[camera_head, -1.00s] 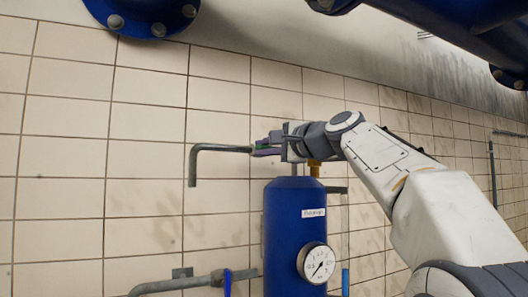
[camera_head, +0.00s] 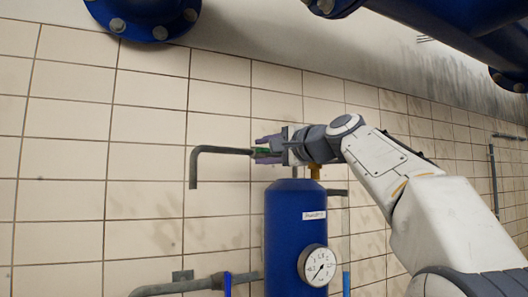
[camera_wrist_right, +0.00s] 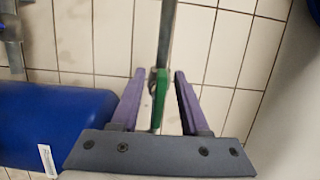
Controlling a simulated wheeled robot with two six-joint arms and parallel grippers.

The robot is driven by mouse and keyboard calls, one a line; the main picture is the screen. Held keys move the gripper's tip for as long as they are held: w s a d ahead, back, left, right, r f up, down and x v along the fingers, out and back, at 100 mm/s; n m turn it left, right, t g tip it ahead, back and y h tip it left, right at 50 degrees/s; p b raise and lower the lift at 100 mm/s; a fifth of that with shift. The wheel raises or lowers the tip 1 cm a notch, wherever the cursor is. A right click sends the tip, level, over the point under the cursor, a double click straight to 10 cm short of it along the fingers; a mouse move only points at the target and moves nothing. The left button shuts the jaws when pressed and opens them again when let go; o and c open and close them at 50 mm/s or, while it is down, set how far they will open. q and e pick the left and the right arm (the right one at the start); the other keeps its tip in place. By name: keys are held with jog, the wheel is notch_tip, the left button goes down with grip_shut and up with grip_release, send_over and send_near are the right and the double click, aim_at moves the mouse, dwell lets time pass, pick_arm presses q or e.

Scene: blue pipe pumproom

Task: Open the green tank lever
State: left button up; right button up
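The green lever (camera_head: 263,150) is at the end of a grey pipe above the blue tank (camera_head: 290,228). It is small and partly hidden by my gripper in the head view. In the right wrist view, the green lever (camera_wrist_right: 160,88) stands upright between two purple fingers. My right gripper (camera_head: 258,149) is at the lever, with fingers spread above and below it. The right wrist view shows the gripper (camera_wrist_right: 160,76) open, with a gap between the lever and each finger. My left gripper is not in view.
The grey bent pipe (camera_head: 212,150) runs left from the lever along the tiled wall. A round gauge (camera_head: 317,265) is on the tank's front. A lower grey pipe with a blue handle (camera_head: 227,284) is at the bottom. Large blue pipes (camera_head: 455,40) hang at the upper right.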

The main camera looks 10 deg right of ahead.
jog(key=b+v, duration=0.4)
jog(key=v, duration=0.6)
jog(key=shift+s, duration=0.2)
jog(key=shift+d, duration=0.15)
